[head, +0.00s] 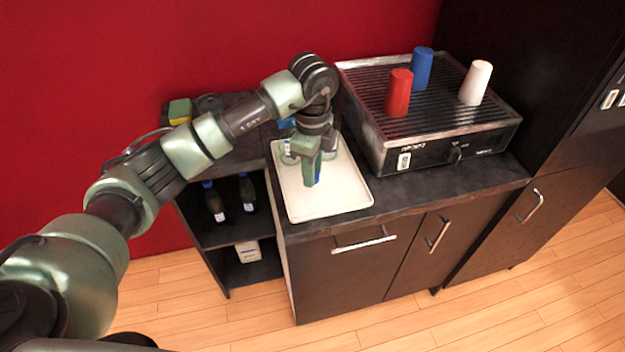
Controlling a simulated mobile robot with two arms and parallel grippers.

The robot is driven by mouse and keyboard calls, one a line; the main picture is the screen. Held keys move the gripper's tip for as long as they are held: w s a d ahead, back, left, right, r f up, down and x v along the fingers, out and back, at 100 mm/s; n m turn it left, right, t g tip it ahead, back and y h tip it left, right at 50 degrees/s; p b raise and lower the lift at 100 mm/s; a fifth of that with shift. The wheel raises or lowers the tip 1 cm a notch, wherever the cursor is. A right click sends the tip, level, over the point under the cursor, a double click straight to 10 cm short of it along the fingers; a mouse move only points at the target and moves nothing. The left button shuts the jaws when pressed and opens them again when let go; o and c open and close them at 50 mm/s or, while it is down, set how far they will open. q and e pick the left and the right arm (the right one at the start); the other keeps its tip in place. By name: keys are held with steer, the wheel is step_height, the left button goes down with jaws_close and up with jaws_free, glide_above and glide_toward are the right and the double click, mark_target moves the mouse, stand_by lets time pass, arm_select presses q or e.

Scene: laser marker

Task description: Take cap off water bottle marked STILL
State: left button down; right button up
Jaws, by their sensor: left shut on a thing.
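My left gripper (312,178) reaches down over the white tray (345,200) on the dark counter. It is shut on a small blue thing, mostly hidden by the fingers, which may be a bottle cap. Clear vessels stand on the tray behind the gripper, one on its left (289,155) and one on its right (331,149). They are partly hidden, and I cannot tell bottle from glass. Another blue patch (286,123) shows behind the wrist. No STILL marking is readable. My right gripper is not in view.
A grill-topped machine (440,130) stands right of the tray with a red cup (398,93), a blue cup (422,69) and a white cup (475,83) on it. Dark bottles (215,202) stand on the open shelf below left. The tray's front is clear.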

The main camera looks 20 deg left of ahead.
mark_target(312, 192)
arm_select(q)
step_height(312, 192, down, 4)
steer(key=shift+p, duration=0.5)
steer(key=shift+f, duration=0.3)
steer(key=c, duration=1.1)
jaws_free()
steer(key=shift+f, duration=0.1)
